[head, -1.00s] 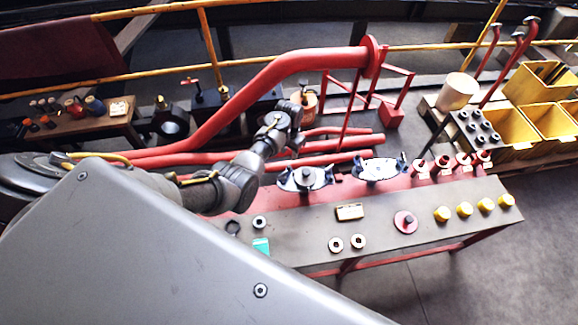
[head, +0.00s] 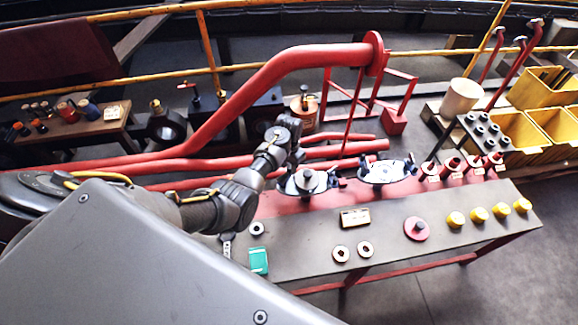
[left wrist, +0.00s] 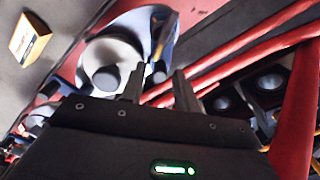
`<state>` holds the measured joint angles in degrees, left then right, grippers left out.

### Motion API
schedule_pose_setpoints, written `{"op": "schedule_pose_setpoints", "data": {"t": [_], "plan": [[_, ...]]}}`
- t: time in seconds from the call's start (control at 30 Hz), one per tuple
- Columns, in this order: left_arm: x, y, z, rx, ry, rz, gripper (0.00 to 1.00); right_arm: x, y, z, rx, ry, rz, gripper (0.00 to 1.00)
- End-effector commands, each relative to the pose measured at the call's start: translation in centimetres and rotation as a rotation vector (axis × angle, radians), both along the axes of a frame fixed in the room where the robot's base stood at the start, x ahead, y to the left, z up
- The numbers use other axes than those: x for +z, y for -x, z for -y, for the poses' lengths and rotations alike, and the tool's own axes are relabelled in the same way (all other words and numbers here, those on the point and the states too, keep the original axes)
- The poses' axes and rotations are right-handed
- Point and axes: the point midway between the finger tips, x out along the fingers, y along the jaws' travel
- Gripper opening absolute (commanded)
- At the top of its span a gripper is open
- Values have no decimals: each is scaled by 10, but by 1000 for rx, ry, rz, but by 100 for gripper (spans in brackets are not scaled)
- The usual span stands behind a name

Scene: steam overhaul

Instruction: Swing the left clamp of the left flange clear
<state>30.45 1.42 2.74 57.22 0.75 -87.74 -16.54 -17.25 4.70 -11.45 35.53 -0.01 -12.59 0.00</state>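The left flange (head: 308,182) is a pale plate with a grey round hub, on the red strip at the back of the bench. My left gripper (head: 297,155) is just behind and above its left side. In the left wrist view the two fingers of my left gripper (left wrist: 158,80) are apart, with the flange plate (left wrist: 118,38) and its hub (left wrist: 105,75) just beyond. A dark clamp (left wrist: 162,40) stands at the plate's edge, beyond the fingers; I cannot tell whether they touch it. In the head view the left clamp is hard to make out beside my gripper. My right gripper is not in view.
The right flange (head: 388,172) sits just right of the left one. Red pipes (head: 250,165) run behind the bench. A brass-coloured block (head: 355,217), pale rings (head: 341,253), a red disc (head: 416,229) and several yellow caps (head: 479,214) stand on the bench front.

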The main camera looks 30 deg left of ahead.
Motion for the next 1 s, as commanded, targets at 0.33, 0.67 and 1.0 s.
{"op": "schedule_pose_setpoints", "data": {"t": [0.33,0.67,1.0], "plan": [[0,0,0,0,0,0,0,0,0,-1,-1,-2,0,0],[2,0,-4,86,1,-1,0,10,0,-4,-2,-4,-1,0],[3,2,-14,346,1,-1,0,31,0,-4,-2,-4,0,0]]}}
